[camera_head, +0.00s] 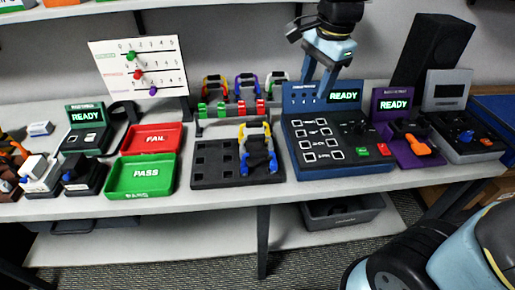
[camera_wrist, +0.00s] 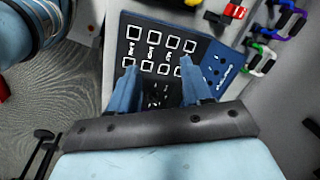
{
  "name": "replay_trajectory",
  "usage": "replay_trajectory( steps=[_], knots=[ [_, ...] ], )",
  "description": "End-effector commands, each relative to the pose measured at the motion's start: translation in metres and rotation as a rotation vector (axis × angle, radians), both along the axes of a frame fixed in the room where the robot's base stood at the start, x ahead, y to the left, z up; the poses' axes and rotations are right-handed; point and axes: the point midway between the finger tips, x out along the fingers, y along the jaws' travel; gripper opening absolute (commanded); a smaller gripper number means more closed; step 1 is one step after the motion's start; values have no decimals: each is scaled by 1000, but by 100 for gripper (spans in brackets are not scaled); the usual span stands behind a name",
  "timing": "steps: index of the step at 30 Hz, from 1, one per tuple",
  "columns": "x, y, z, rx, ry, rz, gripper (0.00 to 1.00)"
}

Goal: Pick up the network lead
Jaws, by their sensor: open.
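No lead is labelled, so I cannot tell which one is the network lead. Three looped leads hang on the rear rack: an orange-topped one (camera_head: 214,82), a purple and blue one (camera_head: 245,80) and a pale one with green (camera_head: 279,78). A lead with a yellow top and blue body (camera_head: 258,148) stands on the black slotted tray (camera_head: 205,178). My gripper (camera_head: 317,84) is open and empty above the blue test console (camera_head: 300,172), right of the hanging leads. In the wrist view its blue fingers (camera_wrist: 158,66) are spread over the console (camera_wrist: 163,24).
Green PASS (camera_head: 112,192) and red FAIL (camera_head: 125,149) trays lie left of the slotted tray. A purple READY unit (camera_head: 386,130) stands right of the console. A white board (camera_head: 138,67) and black speaker (camera_head: 434,50) stand at the back.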

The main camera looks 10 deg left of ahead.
Motion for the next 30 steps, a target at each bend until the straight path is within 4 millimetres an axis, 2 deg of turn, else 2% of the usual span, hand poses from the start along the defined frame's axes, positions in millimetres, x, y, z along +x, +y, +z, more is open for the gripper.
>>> replay_trajectory(
  steps=[1, 6, 12, 15, 20, 30],
  knots=[
    [2, 20, -9, -6, 31, -43, 49],
    [5, 74, -33, -30, 108, -241, 49],
    [1, 117, -54, -64, 147, -405, 49],
    [-1, 127, -59, -72, 154, -446, 49],
    [-2, 132, -73, -78, 158, -469, 49],
    [-2, 131, -129, -78, 157, -467, 49]
  ],
)
